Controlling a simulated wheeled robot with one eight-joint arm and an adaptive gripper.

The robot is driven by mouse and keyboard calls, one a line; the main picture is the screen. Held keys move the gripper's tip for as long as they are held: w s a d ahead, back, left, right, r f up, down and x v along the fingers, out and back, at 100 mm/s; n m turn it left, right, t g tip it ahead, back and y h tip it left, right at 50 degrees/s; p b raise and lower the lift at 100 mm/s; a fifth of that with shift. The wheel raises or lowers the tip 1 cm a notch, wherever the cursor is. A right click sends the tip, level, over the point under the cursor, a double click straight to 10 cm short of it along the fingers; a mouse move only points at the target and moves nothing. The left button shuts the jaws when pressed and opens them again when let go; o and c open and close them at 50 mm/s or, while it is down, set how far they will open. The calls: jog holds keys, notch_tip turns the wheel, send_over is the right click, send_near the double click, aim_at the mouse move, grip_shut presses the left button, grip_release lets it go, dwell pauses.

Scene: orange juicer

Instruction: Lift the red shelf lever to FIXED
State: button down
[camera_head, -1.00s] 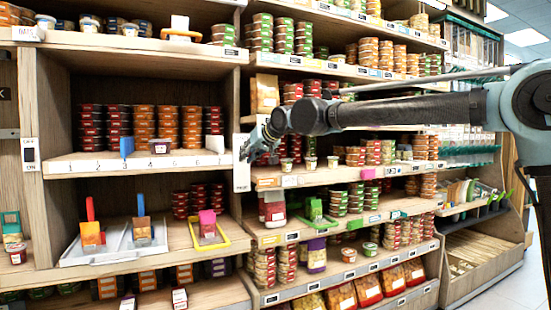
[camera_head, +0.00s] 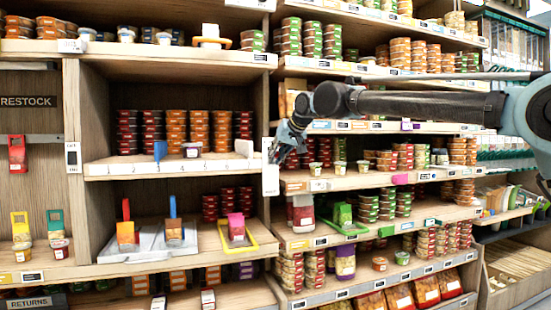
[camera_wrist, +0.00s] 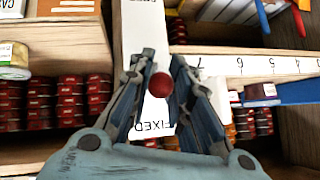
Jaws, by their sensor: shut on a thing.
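The red lever (camera_wrist: 161,85) shows in the wrist view as a round red knob in front of a white upright plate (camera_wrist: 143,35). The plate bears the word FIXED just below the knob in the picture. My gripper (camera_wrist: 162,75) is shut on the knob, one finger on each side of it. In the head view my gripper (camera_head: 280,152) is at the white plate (camera_head: 270,182) on the post between two shelf bays, and it hides the knob there. The lever's shaft and its exact setting are not visible.
A numbered white shelf edge (camera_head: 170,167) runs left of the plate, with a blue marker (camera_head: 160,150) and stacked tubs on the shelf. Stocked shelves (camera_head: 375,180) fill the right side.

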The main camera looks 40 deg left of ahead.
jog(key=shift+w, duration=0.3)
jog(key=c, duration=1.4)
grip_release()
jog(key=shift+w+r, duration=0.1)
jog(key=shift+c, duration=0.2)
jog(key=shift+s, duration=0.2)
jog(key=v, duration=1.2)
jog(key=shift+w, duration=0.1)
